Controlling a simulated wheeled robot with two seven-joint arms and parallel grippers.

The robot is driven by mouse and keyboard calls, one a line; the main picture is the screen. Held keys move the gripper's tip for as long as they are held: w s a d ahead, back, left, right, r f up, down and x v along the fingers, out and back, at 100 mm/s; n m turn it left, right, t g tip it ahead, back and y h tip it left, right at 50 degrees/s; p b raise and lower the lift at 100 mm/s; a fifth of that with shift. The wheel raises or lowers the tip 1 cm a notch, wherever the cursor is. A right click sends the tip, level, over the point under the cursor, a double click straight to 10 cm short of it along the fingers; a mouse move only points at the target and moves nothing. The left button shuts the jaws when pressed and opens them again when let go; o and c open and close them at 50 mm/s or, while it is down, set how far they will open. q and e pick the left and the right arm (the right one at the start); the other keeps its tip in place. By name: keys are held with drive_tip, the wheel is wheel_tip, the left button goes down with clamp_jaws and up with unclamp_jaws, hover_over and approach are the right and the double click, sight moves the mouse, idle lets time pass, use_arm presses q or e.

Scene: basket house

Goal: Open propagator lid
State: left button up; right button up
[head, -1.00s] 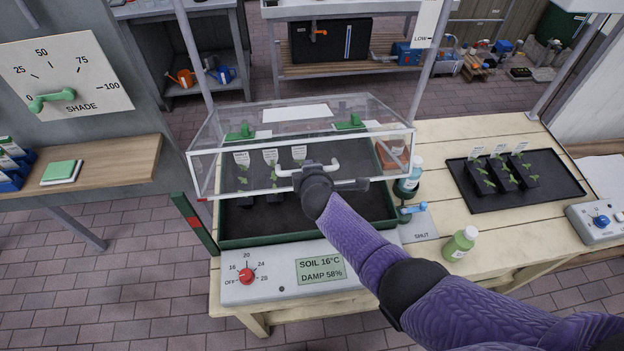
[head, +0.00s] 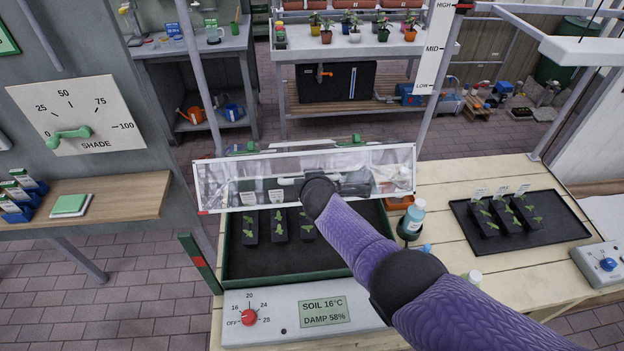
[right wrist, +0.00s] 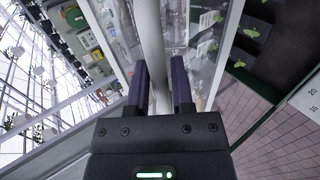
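The propagator's clear lid (head: 230,196) is tipped up at a steep angle over the green-rimmed tray (head: 352,265), its front edge raised well off the tray. My right gripper (head: 338,184) is at the white lid handle (head: 288,182), partly hidden behind my own wrist. In the right wrist view, the two dark fingers (right wrist: 161,85) stand either side of the pale handle bar (right wrist: 152,40) and appear closed on it. Seedling pots (head: 279,226) with labels show in the tray below the lid. My left gripper is not in view.
A control panel (head: 280,322) with a red dial and display is in front of the tray. A blue-labelled bottle (head: 411,221) stands close to the tray's right side. A black tray (head: 558,222) of seedlings sits farther right. A grey post (head: 428,100) rises behind the bench.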

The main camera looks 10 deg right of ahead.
drive_tip(key=shift+o, duration=1.3)
drive_tip(key=p+v, duration=0.8)
drive_tip(key=v, duration=0.2)
